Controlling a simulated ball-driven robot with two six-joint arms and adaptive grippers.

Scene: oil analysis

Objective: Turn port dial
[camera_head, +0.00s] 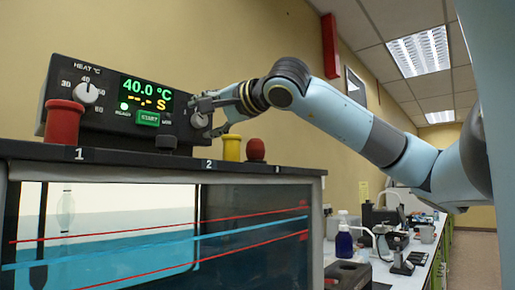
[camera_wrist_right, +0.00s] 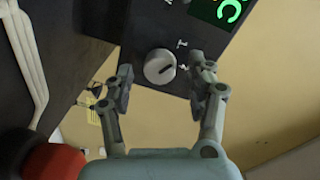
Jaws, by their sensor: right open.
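The black control box (camera_head: 120,105) stands on top of the bath, with a lit display reading 40.0 °C. The port dial (camera_head: 199,120) is a light round knob at the box's right end, partly hidden by my right gripper (camera_head: 205,112). In the right wrist view the port dial (camera_wrist_right: 160,68) has a dark pointer line and sits ahead of my right gripper (camera_wrist_right: 165,90). The two fingers are apart on either side of the line to the dial, with nothing between them. Whether a finger touches the dial is unclear. My left gripper is not in view.
A HEAT dial (camera_head: 88,92) is at the box's left. A red stopper (camera_head: 63,122), a yellow stopper (camera_head: 232,147) and a dark red stopper (camera_head: 256,149) stand on the bath top (camera_head: 120,153). A bench (camera_head: 400,270) with a blue bottle (camera_head: 344,240) lies behind, right.

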